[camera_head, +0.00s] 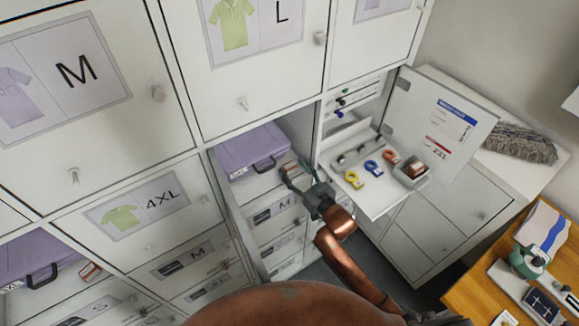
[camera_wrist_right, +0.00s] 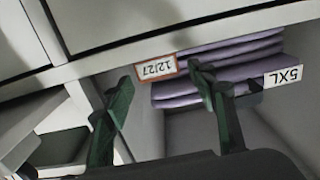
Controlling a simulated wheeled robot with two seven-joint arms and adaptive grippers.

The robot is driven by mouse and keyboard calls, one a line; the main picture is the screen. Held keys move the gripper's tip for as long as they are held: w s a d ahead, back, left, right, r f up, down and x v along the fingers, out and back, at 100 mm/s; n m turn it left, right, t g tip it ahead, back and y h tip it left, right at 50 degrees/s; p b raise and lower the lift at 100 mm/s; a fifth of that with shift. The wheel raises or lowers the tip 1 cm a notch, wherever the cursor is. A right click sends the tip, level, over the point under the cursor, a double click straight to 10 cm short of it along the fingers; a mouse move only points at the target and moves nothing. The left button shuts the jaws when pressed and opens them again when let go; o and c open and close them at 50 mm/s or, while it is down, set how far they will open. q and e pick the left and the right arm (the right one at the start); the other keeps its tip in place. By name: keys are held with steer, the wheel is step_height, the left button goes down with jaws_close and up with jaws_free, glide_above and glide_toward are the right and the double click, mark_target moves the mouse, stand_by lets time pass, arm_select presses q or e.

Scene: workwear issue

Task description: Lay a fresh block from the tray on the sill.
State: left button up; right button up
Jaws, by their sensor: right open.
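In the right wrist view, which is upside down, a small red-framed block (camera_wrist_right: 156,71) marked 12|27 is at the sill (camera_wrist_right: 220,36) of an open compartment. My right gripper (camera_wrist_right: 165,95) is open, with its dark green fingers on either side of the block; contact cannot be told. In the head view the right gripper (camera_head: 296,173) is at the front of the compartment with the lilac stack (camera_head: 250,148), partly hiding the sill there. The small grey tray (camera_head: 424,181) with red-brown blocks (camera_head: 413,168) stands on the pulled-out shelf to the right. My left gripper is not in view.
The pulled-out shelf (camera_head: 385,206) also carries yellow, blue and orange rings (camera_head: 371,168). An open cabinet door (camera_head: 440,120) stands behind it. Another open compartment at lower left holds a lilac stack (camera_head: 40,258) and a red-framed block (camera_head: 90,271). A wooden desk (camera_head: 480,290) is at right.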

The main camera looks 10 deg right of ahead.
steer(key=b+v, duration=0.1)
steer(key=v, duration=0.8)
steer(key=shift+s, duration=0.3)
steer(key=shift+d, duration=0.1)
